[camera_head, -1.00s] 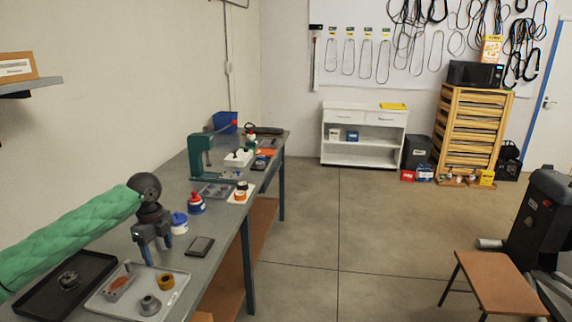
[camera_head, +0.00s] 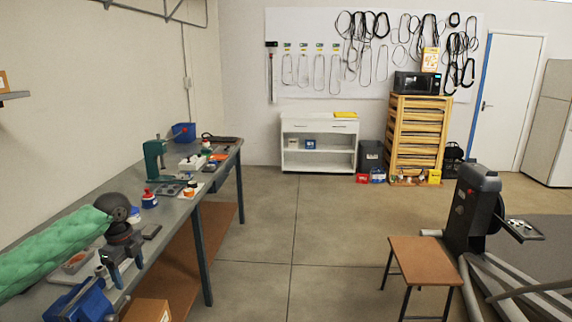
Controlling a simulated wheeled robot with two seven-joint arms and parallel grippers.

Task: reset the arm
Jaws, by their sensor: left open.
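My left arm, in a green padded sleeve, comes in from the left in the head view. My left gripper (camera_head: 124,277) points down, open and empty, over the near part of the workbench (camera_head: 172,236). It hangs close to the bench's front edge, with a blue vise (camera_head: 78,303) just below and left of it. Behind my arm a tray with parts (camera_head: 78,262) is partly hidden. My right gripper is out of view.
The bench holds a green press (camera_head: 154,158), a red-and-blue bottle (camera_head: 149,199) and a blue bin (camera_head: 184,132). A brown stool (camera_head: 427,261) and a dark machine (camera_head: 472,212) stand at the right. The middle floor is clear.

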